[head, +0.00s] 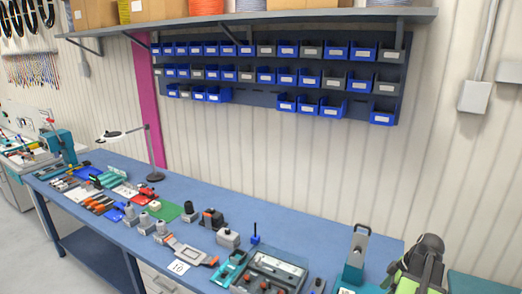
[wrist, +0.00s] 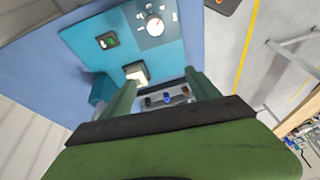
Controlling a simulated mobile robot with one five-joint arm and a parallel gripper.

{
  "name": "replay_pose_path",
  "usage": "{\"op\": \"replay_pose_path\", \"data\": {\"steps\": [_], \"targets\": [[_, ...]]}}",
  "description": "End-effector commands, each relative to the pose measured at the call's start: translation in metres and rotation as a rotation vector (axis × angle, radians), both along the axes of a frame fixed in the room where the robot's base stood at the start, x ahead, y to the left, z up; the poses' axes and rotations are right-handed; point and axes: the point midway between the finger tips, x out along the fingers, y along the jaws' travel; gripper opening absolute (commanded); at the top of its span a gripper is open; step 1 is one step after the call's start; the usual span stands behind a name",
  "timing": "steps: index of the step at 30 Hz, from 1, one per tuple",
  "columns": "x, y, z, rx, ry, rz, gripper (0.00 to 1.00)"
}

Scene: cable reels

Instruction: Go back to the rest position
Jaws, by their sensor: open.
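My gripper (wrist: 160,84) shows in the wrist view with its two green fingers spread apart. No object is clamped between them. Past the fingertips is a teal device (wrist: 162,45) with a round white dial, a dark switch with a green part and a pale lit square. A grey block with several coloured terminals (wrist: 165,98) shows in the gap between the fingers, beyond them. In the head view a teal device with a handle on top (head: 355,258) stands at the right of the bench, beside a green and dark part of my arm.
The blue workbench (head: 310,240) holds many small tools and fixtures, a grey tray (head: 270,272) and a magnifier lamp (head: 148,150). A shelf (head: 260,20) and rows of blue and grey bins (head: 288,50) are on the wall above. The bench's back strip is mostly clear.

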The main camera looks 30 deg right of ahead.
Motion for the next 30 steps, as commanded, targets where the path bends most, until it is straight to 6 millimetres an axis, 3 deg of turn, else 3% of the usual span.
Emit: {"op": "replay_pose_path", "data": {"steps": [8, 11, 15, 18, 24, 30], "targets": [[0.078, 0.069, -0.005, 0.007, 0.101, -0.079, 0.70], [0.114, 0.112, -0.007, -0.002, 0.148, -0.125, 0.70], [0.171, 0.200, -0.011, -0.033, 0.218, -0.217, 0.70], [0.201, 0.269, -0.013, -0.062, 0.251, -0.296, 0.70], [0.229, 0.377, -0.014, -0.110, 0.266, -0.422, 0.70], [0.236, 0.461, -0.014, -0.135, 0.253, -0.515, 0.70]]}}
